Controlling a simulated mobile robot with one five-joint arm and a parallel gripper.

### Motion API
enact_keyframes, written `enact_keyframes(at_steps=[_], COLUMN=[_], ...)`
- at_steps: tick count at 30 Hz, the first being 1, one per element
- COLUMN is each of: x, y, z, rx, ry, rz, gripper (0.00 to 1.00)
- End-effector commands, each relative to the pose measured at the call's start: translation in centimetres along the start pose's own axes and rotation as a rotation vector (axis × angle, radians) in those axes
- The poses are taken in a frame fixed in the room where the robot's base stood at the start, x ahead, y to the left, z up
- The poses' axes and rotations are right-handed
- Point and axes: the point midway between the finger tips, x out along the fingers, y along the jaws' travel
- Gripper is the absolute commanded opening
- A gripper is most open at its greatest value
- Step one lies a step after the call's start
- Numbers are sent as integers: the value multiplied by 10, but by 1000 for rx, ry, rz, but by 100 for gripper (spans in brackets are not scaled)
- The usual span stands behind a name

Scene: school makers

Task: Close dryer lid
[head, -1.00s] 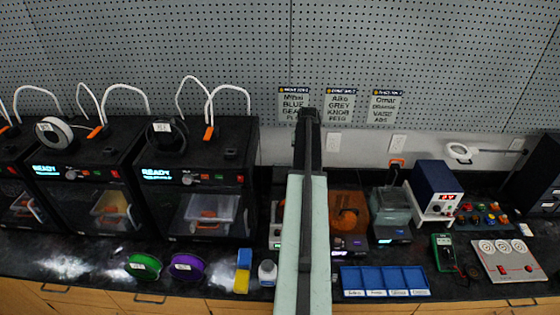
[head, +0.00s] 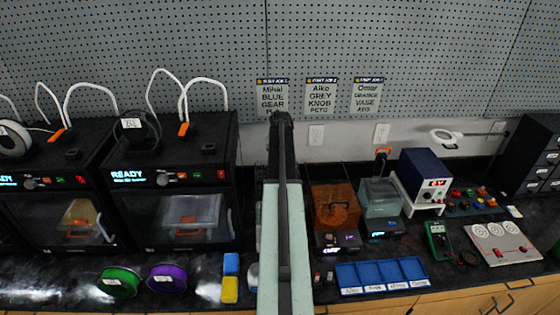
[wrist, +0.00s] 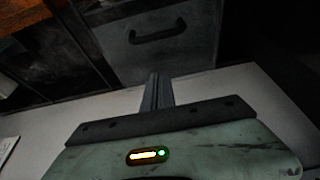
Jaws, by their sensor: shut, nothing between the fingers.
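A filament dryer with a see-through orange lid (head: 335,200) stands on the bench just right of my arm in the head view. A second dryer with a grey-green see-through lid (head: 380,194) stands to its right. I cannot tell clearly whether either lid is raised. My arm hides the bench left of the orange dryer. My gripper (wrist: 157,92) shows in the wrist view as a narrow grey shape, shut and empty, pointing at a grey panel with a dark handle (wrist: 152,34). I cannot make the gripper out in the head view.
Black 3D printers (head: 175,180) stand at the left. A green spool (head: 120,281) and a purple spool (head: 167,278) lie in front. A blue divided tray (head: 382,276) sits before the dryers. A blue power supply (head: 425,172) and a meter (head: 437,240) stand right.

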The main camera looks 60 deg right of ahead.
Motion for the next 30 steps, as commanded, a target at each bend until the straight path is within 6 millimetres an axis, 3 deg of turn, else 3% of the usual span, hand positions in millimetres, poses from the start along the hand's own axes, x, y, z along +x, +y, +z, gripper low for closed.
enact_keyframes(at_steps=[1, 3, 6, 22, 30], x=[16, 3, 0, -5, -25], y=[0, 0, 0, 1, 2], z=[6, 23, 36, 49, 104], rx=[0, 0, 1, 2, 2], ry=[0, 0, 0, 0, -1], rz=[0, 0, 0, 1, 1], gripper=[0, 0, 0, 0, 0])
